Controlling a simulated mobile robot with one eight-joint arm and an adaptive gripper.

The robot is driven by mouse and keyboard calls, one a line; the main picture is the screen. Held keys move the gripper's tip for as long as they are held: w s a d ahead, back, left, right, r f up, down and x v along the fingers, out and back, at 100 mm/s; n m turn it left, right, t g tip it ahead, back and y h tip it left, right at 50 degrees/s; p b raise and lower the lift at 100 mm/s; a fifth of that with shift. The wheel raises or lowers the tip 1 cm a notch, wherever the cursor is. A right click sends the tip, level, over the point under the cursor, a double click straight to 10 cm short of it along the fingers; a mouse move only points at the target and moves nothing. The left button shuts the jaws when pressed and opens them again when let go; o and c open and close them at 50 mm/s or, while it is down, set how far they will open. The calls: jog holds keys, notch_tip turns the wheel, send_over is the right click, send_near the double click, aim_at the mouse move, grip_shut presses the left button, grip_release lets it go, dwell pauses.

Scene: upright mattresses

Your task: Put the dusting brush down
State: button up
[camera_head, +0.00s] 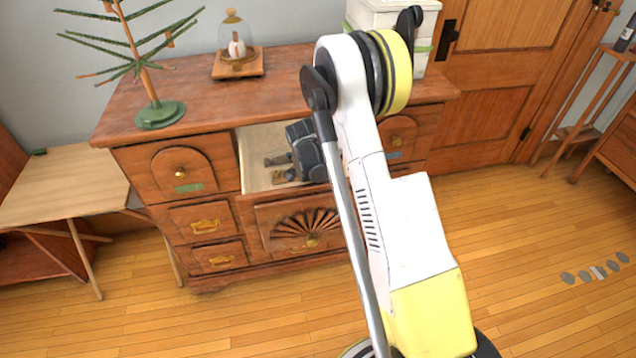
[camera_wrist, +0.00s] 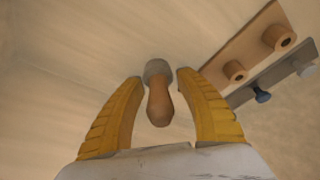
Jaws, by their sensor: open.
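The dusting brush (camera_wrist: 159,100) is a small tool with a rounded wooden handle and a grey end. In the wrist view it lies between the fingertips of my gripper (camera_wrist: 158,78), with a visible gap on both sides. My yellow fingers are spread open. In the head view, my dark gripper body (camera_head: 305,150) is over the open drawer (camera_head: 256,148) in the middle of the wooden dresser. I cannot make out the brush clearly there, and part of the drawer is hidden by my arm.
The wrist view shows a wooden strip with pegs (camera_wrist: 250,50) and a grey strip with knobs (camera_wrist: 285,77) to the right. On the dresser (camera_head: 205,92) stand a green feather tree (camera_head: 160,113), a glass dome (camera_head: 236,40) and a white box (camera_head: 385,15). A folding table (camera_head: 65,185) stands left.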

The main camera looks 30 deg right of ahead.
jog(key=shift+r, duration=0.15)
jog(key=shift+r+p, duration=0.7)
jog(key=shift+r, duration=0.7)
notch_tip(320, 180, up, 16)
jog(key=p, duration=0.9)
jog(key=shift+r, duration=0.15)
dwell(0.4)
